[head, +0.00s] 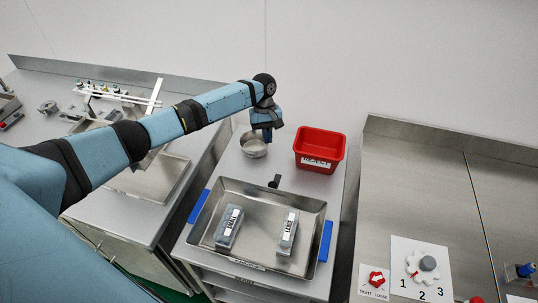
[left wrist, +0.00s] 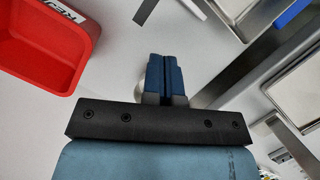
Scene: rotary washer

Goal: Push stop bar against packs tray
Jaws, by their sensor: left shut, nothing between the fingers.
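The packs tray (head: 255,264) is a shallow metal tray with blue side handles, holding two grey labelled packs (head: 229,226) and (head: 288,232). A small black piece (head: 275,181), which looks like the stop bar, stands at the middle of the tray's far rim; I cannot tell whether it touches. A black bar also shows at the top of the left wrist view (left wrist: 145,11). My left gripper (head: 267,138) is shut and empty, pointing down beyond the tray, near the bowl. Its blue fingers are together in the wrist view (left wrist: 165,73). My right gripper is not in view.
A red bin (head: 320,148) stands right of my left gripper, and a metal bowl (head: 254,145) lies beneath it. A counter with a sunken basin (head: 150,181) is at left. A steel counter (head: 410,190) with a numbered dial (head: 428,263) is at right.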

